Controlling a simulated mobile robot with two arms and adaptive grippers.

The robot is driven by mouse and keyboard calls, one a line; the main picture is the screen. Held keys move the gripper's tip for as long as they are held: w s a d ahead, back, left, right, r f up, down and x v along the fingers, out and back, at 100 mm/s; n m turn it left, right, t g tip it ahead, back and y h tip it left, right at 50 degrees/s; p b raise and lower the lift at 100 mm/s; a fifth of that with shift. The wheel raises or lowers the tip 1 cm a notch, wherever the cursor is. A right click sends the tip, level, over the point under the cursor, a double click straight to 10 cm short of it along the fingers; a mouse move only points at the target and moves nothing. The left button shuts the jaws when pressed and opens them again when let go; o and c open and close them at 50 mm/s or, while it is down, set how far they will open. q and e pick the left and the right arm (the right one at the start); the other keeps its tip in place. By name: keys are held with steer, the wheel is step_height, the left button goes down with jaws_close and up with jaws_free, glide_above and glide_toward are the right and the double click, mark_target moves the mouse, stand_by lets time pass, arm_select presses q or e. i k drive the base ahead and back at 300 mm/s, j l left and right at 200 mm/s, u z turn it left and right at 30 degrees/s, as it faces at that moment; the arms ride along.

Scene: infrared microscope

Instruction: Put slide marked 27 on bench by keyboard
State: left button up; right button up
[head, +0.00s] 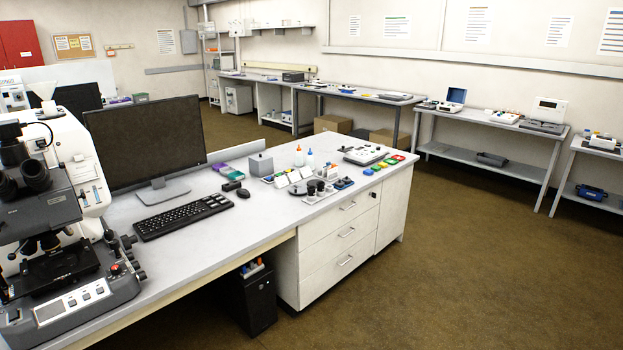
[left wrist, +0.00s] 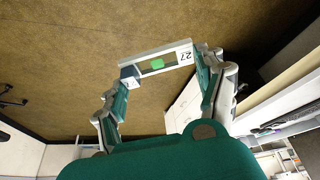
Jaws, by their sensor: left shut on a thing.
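The slide marked 27 (left wrist: 184,56) shows in the left wrist view, with a white label end, a clear middle and a small green patch. My left gripper (left wrist: 164,66) is shut on it, with a finger at each end. The floor lies behind the slide, and it is held in the air. In the head view the black keyboard (head: 183,216) lies on the light bench (head: 250,230) in front of the monitor. Neither gripper shows in the head view.
A monitor (head: 146,140) stands behind the keyboard, with a mouse (head: 243,193) to its right. The microscope (head: 60,230) fills the left. Bottles, slide holders and a control box (head: 365,156) crowd the bench's right part. Bare bench lies in front of and right of the keyboard.

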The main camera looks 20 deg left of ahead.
mark_target(262, 215)
steer(key=i+j+u, duration=0.15)
steer(key=i, duration=0.45)
steer(key=i+u, duration=0.2)
steer(key=i, duration=0.35)
steer(key=i+u, duration=0.15)
steer(key=i, duration=0.45)
steer(key=i+l+u, duration=0.2)
steer(key=i, duration=0.4)
steer(key=i+l+u, duration=0.15)
steer(key=i, duration=0.45)
